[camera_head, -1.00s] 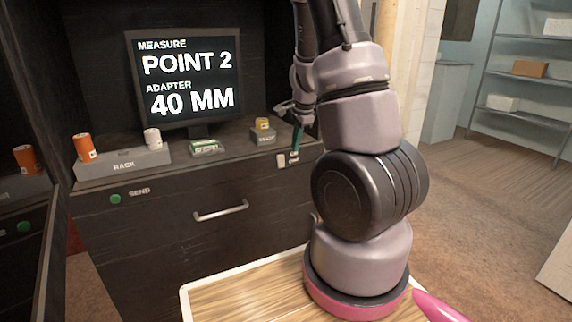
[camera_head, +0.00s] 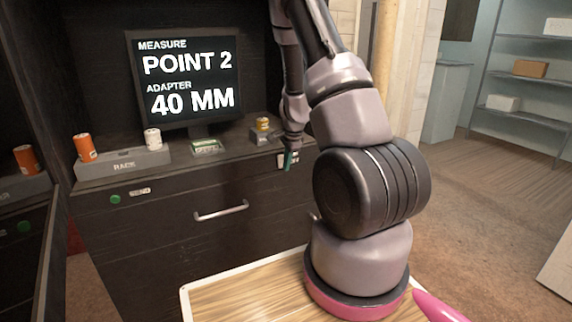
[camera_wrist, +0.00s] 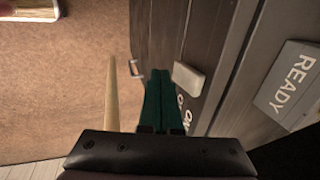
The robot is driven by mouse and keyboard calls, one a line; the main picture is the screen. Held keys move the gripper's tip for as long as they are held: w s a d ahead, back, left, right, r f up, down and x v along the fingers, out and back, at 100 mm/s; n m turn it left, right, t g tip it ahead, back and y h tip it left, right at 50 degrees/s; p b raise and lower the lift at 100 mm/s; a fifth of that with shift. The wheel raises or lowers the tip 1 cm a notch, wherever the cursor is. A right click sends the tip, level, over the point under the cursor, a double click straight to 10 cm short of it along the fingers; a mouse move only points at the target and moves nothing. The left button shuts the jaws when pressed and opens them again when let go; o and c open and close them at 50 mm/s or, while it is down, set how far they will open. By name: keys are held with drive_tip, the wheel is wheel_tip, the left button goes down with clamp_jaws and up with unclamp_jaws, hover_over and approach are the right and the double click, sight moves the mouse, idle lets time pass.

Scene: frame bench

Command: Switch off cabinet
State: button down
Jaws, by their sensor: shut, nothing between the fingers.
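The dark cabinet (camera_head: 150,235) stands ahead, with a drawer handle (camera_head: 221,211) on its front. A small white switch (camera_wrist: 188,79) sits on the cabinet front near the right end, with ON lettering (camera_wrist: 186,115) beside it in the wrist view. My gripper (camera_wrist: 161,76) has green fingers pressed together, with nothing between them. Its tips are just left of the switch in the wrist view; I cannot tell whether they touch. In the head view my gripper (camera_head: 288,168) hangs in front of the cabinet's upper right edge and partly hides the switch area.
A monitor (camera_head: 186,80) stands on the cabinet top. A rack (camera_head: 122,163) with an orange and a white cylinder is at left. A READY block (camera_wrist: 289,86) lies beyond the switch. A green SEND button (camera_head: 115,199) is on the front left.

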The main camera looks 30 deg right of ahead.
drive_tip(key=shift+w, duration=0.25)
drive_tip(key=shift+w+f, duration=0.3)
drive_tip(key=shift+r, duration=0.8)
